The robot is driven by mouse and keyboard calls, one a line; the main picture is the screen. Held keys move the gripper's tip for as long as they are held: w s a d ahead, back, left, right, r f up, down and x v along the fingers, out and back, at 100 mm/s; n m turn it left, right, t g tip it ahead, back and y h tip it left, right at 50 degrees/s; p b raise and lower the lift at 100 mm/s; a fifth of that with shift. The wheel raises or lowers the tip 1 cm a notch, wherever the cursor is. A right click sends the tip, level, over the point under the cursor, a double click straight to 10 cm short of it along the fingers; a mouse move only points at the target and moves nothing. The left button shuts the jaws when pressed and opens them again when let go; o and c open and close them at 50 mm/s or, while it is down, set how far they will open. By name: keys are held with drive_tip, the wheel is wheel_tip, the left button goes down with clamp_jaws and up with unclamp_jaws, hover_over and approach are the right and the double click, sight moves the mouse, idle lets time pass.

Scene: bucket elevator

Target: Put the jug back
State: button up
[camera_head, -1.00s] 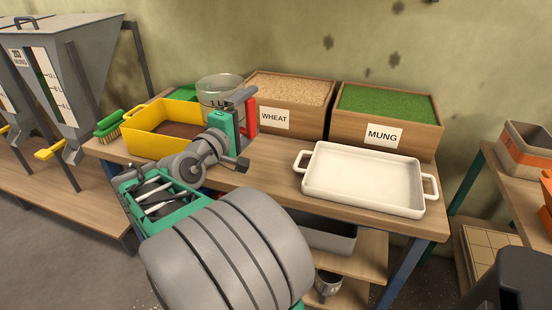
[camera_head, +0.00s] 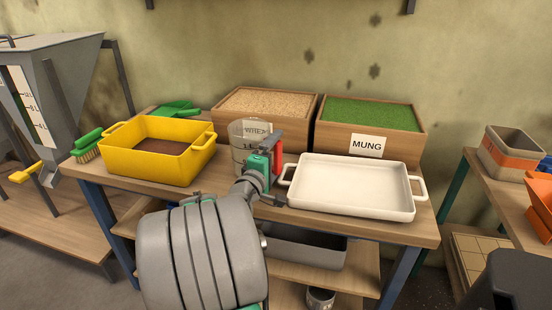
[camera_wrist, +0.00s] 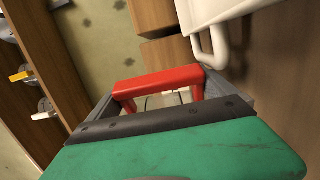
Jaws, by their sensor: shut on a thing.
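The jug (camera_head: 242,147) is a clear measuring jug with dark markings and a red handle (camera_head: 276,152). It is upright in front of the wheat bin (camera_head: 262,103), between the yellow tray and the white tray. My gripper (camera_head: 268,166) is shut on the red handle. In the wrist view the red handle (camera_wrist: 158,82) lies between the fingers, and the jug's body is mostly hidden. My arm covers part of the jug's lower side, and I cannot tell whether its base touches the table.
The yellow tray (camera_head: 200,156) stands left and the white tray (camera_head: 350,207) close on the right of the jug. The mung bin (camera_head: 400,144) is behind the white tray. A green brush (camera_head: 88,141) lies at the table's left end. Bare table (camera_head: 210,183) shows left of my gripper.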

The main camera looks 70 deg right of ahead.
drive_tip(key=shift+s+f, duration=0.1)
drive_tip(key=shift+f, duration=0.5)
drive_tip(key=o, duration=1.7)
drive_tip(key=shift+r, duration=0.25)
drive_tip(key=shift+a, duration=0.35)
drive_tip(key=a, duration=1.1)
drive_tip(key=shift+a+r, duration=0.15)
drive_tip(key=shift+a, duration=0.05)
